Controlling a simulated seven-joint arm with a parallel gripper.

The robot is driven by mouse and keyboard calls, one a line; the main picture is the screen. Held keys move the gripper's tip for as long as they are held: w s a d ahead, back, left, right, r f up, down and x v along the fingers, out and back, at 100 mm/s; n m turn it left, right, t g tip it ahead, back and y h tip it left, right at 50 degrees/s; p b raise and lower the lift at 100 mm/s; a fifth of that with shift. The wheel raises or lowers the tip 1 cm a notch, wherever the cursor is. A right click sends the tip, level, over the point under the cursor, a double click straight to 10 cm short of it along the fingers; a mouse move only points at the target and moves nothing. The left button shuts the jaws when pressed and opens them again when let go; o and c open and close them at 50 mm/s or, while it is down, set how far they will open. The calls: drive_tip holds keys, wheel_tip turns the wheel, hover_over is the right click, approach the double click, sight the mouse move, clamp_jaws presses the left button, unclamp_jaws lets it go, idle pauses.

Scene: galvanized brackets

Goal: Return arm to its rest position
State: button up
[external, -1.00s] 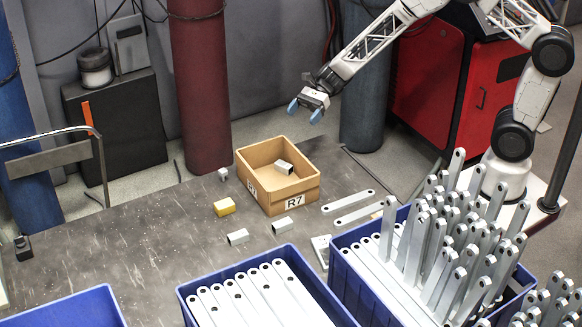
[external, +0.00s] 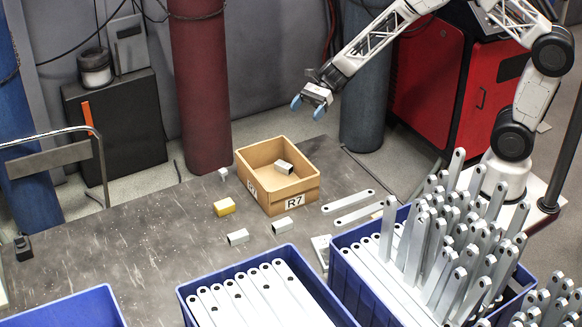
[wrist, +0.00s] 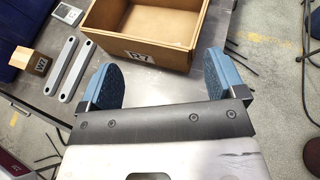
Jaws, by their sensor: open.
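My gripper (external: 308,107) is raised in the air above and behind the wooden box marked R7 (external: 290,192), near its back right side. Its two blue fingertips are apart with nothing between them. In the wrist view my gripper (wrist: 166,82) shows both blue pads spread wide and empty, with the R7 box (wrist: 148,52) beyond them. A small grey metal block (external: 284,167) lies inside the box in the external view.
Blue bins of brackets (external: 330,258) fill the front. A red cylinder (external: 200,90) stands behind. The left tabletop is mostly clear.

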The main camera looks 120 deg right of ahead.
drive_tip(key=shift+a, duration=0.1)
drive_tip(key=w+a+r+n+g+y, duration=0.1)
drive_tip(key=a+r+n+g+y, duration=0.15)
drive_tip(key=a, duration=0.65)
drive_tip(key=w+a+r+n+g+y, duration=0.15)
drive_tip(key=a+n, duration=0.25)
drive_tip(key=a, duration=0.5)
drive_tip(key=a+r+n+g+y, duration=0.1)
drive_tip(key=a+r+n+g, duration=0.15)
drive_tip(key=a, duration=0.65)
drive_tip(key=s+a+r+n+g+h, duration=0.3)
drive_tip(key=s+a+r+n, duration=0.3)
drive_tip(key=a, duration=0.2)
drive_tip(key=s+a+r+n+g+h, duration=0.2)
drive_tip(key=s+a+r+n, duration=0.35)
drive_tip(key=a, duration=0.25)
drive_tip(key=s+a+r+n+h, duration=0.2)
drive_tip(key=s+r+n, duration=0.1)
drive_tip(key=s+n, duration=0.2)
drive_tip(key=s+a+r+n+t+h, duration=0.1)
drive_tip(key=s+a+r+n+h, duration=0.2)
drive_tip(key=s+n, duration=0.2)
drive_tip(key=s, duration=0.3)
drive_tip(key=shift+a+r+n+h, duration=0.3)
drive_tip(key=shift+r+n, duration=0.05)
